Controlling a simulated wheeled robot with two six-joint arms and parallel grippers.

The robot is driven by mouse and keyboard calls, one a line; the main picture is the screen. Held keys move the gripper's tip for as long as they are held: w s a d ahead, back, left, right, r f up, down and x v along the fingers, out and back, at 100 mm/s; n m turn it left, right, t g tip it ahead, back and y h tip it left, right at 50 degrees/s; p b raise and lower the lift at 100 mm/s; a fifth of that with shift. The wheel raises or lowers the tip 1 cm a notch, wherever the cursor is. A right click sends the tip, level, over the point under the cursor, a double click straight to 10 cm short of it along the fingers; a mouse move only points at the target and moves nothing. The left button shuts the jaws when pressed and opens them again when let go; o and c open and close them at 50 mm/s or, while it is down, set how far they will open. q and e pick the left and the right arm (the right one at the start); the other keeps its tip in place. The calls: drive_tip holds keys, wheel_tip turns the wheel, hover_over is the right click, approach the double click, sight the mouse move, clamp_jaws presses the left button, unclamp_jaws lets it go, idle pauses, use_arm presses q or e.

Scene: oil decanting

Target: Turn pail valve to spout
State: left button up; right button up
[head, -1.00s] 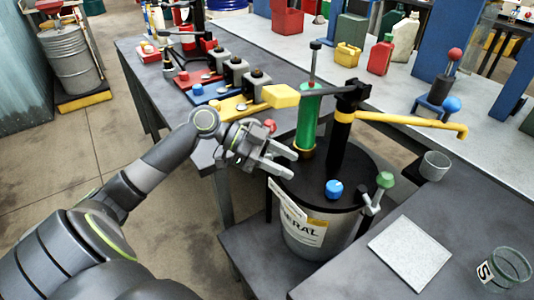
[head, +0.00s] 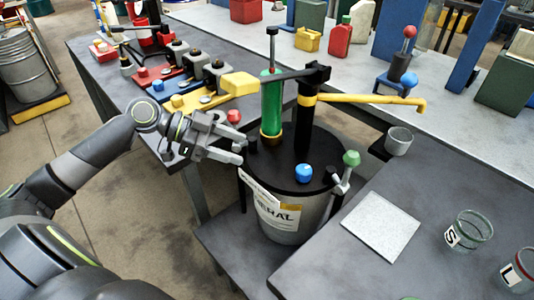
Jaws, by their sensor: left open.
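The pail (head: 290,222) is grey with a white label and a black lid, and stands on a low platform. On its lid are a green pump cylinder (head: 271,105), a black post with a yellow spout (head: 370,99) pointing right, a blue knob (head: 303,173) and a red knob (head: 234,116) at the left. A green-knobbed tap (head: 350,159) sits at the lid's right edge. I cannot tell which part is the valve. My left gripper (head: 241,149) is open and empty at the lid's left edge, below the red knob. My right gripper is not in view.
A pale square plate (head: 382,226) and glass beakers marked S (head: 472,230) and L (head: 519,270) are on the right bench. A small cup (head: 398,141) sits below the spout end.

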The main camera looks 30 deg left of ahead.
use_arm(q)
drive_tip(key=s+n+t+y, duration=0.2)
drive_tip(key=n+t+b, duration=0.1)
drive_tip(key=t+b, duration=0.1)
drive_tip(key=b, duration=0.9)
approach(300, 170)
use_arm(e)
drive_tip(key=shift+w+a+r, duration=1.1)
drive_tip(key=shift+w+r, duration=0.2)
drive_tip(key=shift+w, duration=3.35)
use_arm(q)
drive_tip(key=b+x, duration=0.2)
drive_tip(key=x, duration=0.1)
drive_tip(key=shift+w+d+f, duration=0.15)
drive_tip(key=shift+w, duration=0.2)
drive_tip(key=b+x, duration=0.3)
drive_tip(key=shift+w+d+f, duration=0.15)
drive_tip(key=shift+d+f, duration=0.1)
drive_tip(key=shift+b+x, duration=0.85)
drive_tip(key=shift+x, duration=0.15)
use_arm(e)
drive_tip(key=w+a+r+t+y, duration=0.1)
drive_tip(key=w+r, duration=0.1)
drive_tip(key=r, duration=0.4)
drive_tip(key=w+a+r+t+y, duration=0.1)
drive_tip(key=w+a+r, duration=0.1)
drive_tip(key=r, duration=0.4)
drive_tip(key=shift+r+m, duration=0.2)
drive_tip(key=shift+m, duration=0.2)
